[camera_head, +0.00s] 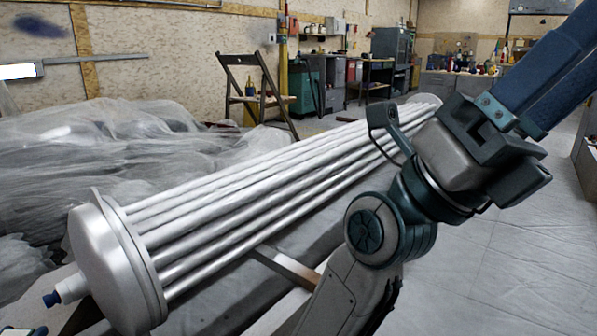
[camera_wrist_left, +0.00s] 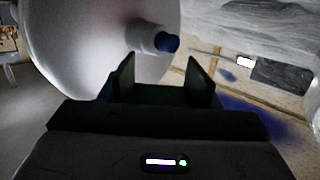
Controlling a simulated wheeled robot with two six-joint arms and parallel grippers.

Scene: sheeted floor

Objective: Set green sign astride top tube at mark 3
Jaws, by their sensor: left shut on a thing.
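A bundle of long silvery tubes (camera_head: 270,185) runs from a round end plate (camera_head: 112,265) at the near left to the far right. Its topmost tube (camera_head: 215,182) lies along the upper side; I cannot make out any marks. My left gripper (camera_wrist_left: 161,80) faces the end plate (camera_wrist_left: 85,45) in the wrist view. It is shut on a dark thing that I take for the green sign (camera_wrist_left: 160,95), in shadow with little colour showing. In the head view only a small part that may be this gripper (camera_head: 22,330) shows at the bottom left corner. My right gripper cannot be made out.
A blue-capped nozzle (camera_head: 62,293) sticks out of the end plate and is close beyond the jaws in the wrist view (camera_wrist_left: 165,42). Crumpled plastic sheeting (camera_head: 90,150) lies behind the tubes. A wooden chair (camera_head: 255,95) stands further back. My own arm crosses the right side.

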